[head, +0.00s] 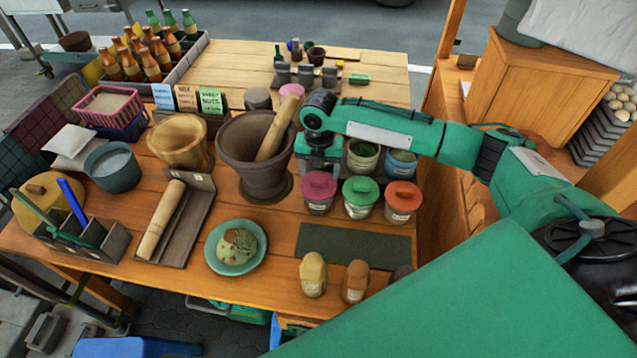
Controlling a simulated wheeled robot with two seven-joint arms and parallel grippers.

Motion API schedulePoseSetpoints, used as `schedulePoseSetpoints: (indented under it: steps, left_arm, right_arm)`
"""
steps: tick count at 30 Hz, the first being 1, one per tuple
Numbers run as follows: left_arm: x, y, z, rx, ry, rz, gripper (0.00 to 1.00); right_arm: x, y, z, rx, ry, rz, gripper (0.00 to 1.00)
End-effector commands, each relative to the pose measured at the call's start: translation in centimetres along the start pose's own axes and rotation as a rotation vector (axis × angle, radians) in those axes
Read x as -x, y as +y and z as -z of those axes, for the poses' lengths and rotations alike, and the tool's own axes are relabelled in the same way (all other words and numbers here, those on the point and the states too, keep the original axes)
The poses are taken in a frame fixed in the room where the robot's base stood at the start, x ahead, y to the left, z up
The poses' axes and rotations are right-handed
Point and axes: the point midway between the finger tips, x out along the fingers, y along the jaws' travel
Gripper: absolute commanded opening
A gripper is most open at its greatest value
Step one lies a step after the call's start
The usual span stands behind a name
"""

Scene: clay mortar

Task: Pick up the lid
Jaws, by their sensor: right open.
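Three jars stand in a row on the wooden table, with a pink lid (319,186), a green lid (360,191) and a red lid (403,194), each with a knob on top. My right gripper (318,170) points down just above and behind the pink lid, beside the mortar. Its jaws are open; whether they touch the pink lid's knob I cannot tell. Two jars without visible lids, a green one (362,155) and a blue one (401,163), stand behind, partly hidden by my right arm. My left gripper is out of view.
The dark clay mortar (245,170) with a wooden pestle (276,130) stands close left of my right gripper. A dark green mat (352,244) lies bare in front of the jars. Two shakers (313,274) and a plate (218,262) stand near the front edge.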

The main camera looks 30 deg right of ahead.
Motion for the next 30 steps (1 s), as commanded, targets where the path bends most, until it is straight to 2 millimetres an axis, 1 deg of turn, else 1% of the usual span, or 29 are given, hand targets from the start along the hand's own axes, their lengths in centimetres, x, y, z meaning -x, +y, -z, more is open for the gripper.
schedulePoseSetpoints:
  steps: [1, 6, 9, 15, 17, 18, 22, 24, 30]
  left_arm:
    - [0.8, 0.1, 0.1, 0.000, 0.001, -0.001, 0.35]
    - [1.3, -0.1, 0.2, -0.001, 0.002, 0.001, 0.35]
    - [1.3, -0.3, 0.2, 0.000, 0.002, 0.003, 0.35]
    - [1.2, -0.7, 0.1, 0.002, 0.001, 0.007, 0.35]
    - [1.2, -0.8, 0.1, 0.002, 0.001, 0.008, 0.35]
    - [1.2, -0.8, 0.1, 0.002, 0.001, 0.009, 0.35]
    - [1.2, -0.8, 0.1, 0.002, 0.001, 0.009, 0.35]
    - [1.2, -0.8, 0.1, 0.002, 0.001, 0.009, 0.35]
    - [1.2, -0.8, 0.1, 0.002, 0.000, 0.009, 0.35]
  right_arm:
    - [-0.5, 0.1, -0.1, -0.001, 0.002, 0.003, 0.67]
    - [-2.9, 0.2, -0.3, -0.001, 0.001, 0.003, 0.67]
    - [-3.4, 0.2, -0.3, 0.000, -0.001, 0.001, 0.67]
    - [-3.5, 0.2, -0.3, 0.000, -0.001, 0.001, 0.67]
    - [-3.5, 0.2, -0.3, 0.000, -0.001, 0.001, 0.56]
    - [-3.5, 0.2, -0.3, 0.000, -0.001, 0.001, 0.48]
    - [-3.5, 0.2, -0.3, 0.000, -0.001, 0.001, 0.22]
    - [-3.5, 0.2, -0.3, 0.000, -0.001, 0.001, 0.16]
    - [-3.5, 0.2, -0.3, 0.000, -0.001, 0.001, 0.16]
